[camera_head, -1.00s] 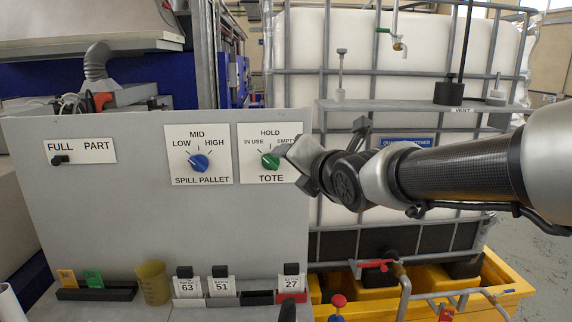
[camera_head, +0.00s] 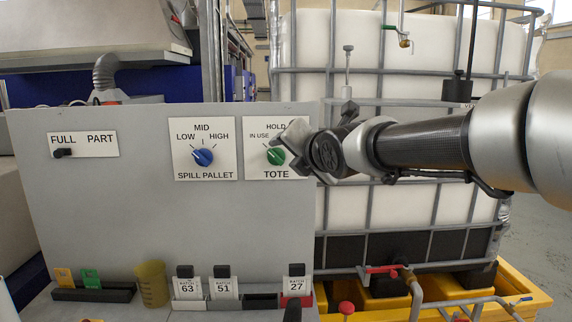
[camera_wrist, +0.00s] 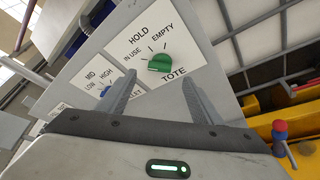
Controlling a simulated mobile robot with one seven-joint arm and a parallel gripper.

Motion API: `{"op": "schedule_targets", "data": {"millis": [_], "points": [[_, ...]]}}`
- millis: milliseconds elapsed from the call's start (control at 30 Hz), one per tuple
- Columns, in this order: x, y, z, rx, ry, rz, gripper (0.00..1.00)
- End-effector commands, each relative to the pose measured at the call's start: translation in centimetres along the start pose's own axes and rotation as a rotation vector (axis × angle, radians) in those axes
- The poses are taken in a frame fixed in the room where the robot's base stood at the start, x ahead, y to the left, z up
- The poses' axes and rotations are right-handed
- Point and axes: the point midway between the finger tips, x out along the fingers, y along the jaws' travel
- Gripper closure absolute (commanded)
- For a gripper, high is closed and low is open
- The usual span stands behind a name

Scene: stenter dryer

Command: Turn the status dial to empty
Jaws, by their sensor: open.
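The green status dial (camera_head: 276,156) sits on the white TOTE plate at the upper right of the grey panel. It also shows in the wrist view (camera_wrist: 162,63), with IN USE, HOLD and EMPTY around it. I cannot clearly tell which mark its pointer faces. My gripper (camera_wrist: 163,82) is open and empty, its two fingers on either side of the dial as seen from the wrist, with the dial beyond the tips. In the head view my gripper (camera_head: 296,146) is just right of the dial and hides EMPTY. Contact is not visible.
The blue SPILL PALLET dial (camera_head: 203,157) is to the left, and a black FULL/PART switch (camera_head: 62,153) further left. Batch cards, colored tags and a yellow cup (camera_head: 153,284) stand below. A caged white tank (camera_head: 430,60) is behind my arm.

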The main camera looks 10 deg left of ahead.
Motion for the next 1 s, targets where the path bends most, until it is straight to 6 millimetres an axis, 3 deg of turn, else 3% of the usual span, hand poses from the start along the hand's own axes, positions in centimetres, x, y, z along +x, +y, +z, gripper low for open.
{"op": "schedule_targets", "data": {"millis": [467,1000], "points": [[3.1,0.0,-0.4,-0.001,0.003,0.004,0.41],[8.1,0.0,-0.1,0.001,0.001,0.003,0.41]]}}
